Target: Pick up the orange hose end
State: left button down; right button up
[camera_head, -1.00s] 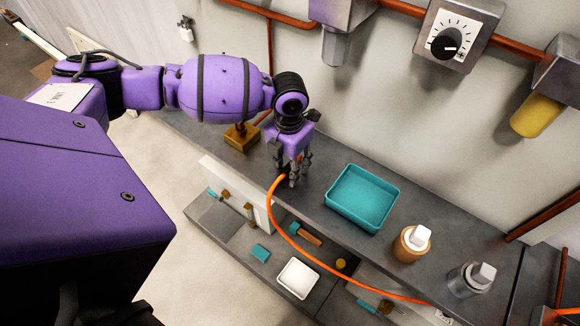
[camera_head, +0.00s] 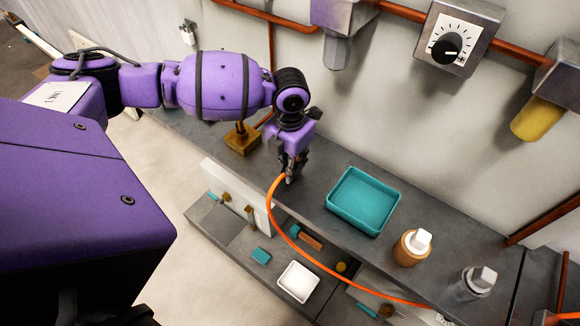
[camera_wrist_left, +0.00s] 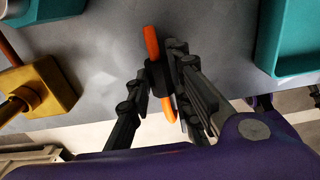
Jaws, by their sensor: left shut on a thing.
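The orange hose (camera_head: 288,238) curves from the counter's front edge down and right, past the lower shelf. Its end (camera_wrist_left: 152,44) shows in the left wrist view, with a dark collar between my fingers. My left gripper (camera_head: 289,174) points down at the counter edge, shut on the hose end; it also shows in the left wrist view (camera_wrist_left: 163,82). In the head view the fingers cover most of the hose end. My right gripper is in neither view.
A teal tray (camera_head: 334,205) stands on the counter right of my left gripper. An orange-brown bottle (camera_head: 408,250) and a grey bottle (camera_head: 467,285) stand farther right. A brass block (camera_head: 242,140) sits left. A lower shelf holds a white dish (camera_head: 298,282) and small parts.

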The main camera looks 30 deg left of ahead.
pick_arm(q)
jog(key=s+d+r, duration=0.5)
jog(key=s+r, duration=0.6)
jog(key=s, duration=0.2)
jog(key=shift+d+r+p, duration=0.15)
jog(key=shift+d+p, duration=0.05)
jog(key=shift+p, duration=0.2)
